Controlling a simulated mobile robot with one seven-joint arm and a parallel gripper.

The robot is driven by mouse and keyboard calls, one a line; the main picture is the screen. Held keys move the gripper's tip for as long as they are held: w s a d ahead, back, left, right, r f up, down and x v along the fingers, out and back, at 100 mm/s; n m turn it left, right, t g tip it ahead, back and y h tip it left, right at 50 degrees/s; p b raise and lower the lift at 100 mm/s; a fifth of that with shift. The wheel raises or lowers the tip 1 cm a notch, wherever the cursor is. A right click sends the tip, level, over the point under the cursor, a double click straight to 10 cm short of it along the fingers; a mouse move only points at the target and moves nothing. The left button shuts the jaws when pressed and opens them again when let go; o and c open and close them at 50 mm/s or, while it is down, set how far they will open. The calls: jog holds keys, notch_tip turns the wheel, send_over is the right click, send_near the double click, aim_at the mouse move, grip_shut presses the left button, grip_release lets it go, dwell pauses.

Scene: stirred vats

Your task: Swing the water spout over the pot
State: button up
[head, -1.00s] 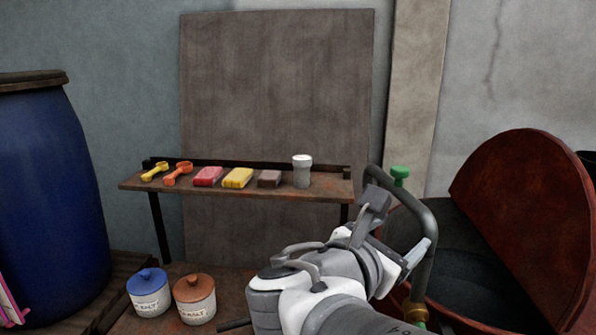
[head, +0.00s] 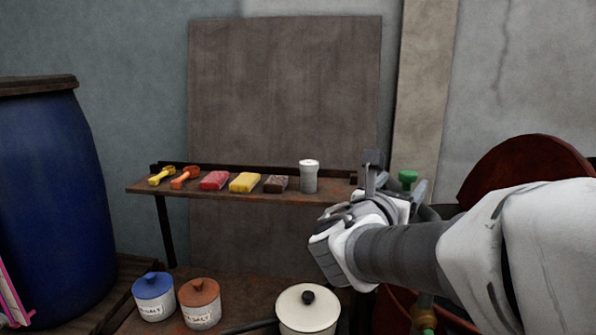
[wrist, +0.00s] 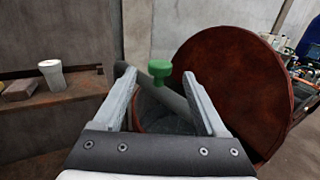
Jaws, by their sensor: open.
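The water spout is a bent grey pipe (wrist: 172,101) with a green knob (wrist: 160,70) at its top. My gripper (head: 396,176) is open. In the wrist view its two fingertips (wrist: 159,75) stand to either side of the knob and pipe, with nothing clamped; whether they touch cannot be told. A cream pot (head: 308,318) with a black-knobbed lid stands below my wrist, cut by the lower picture edge.
A dark red round vat lid (wrist: 240,90) stands tilted up at the right. A shelf (head: 240,195) at the left holds scoops, coloured blocks and a white-topped cup (head: 309,176). Two salt jars, one blue-lidded (head: 153,297) and one brown-lidded (head: 199,303), stand left of the pot.

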aim_at(405, 179)
jog(key=x, duration=0.5)
grip_shut()
dwell(0.3)
dwell(1.0)
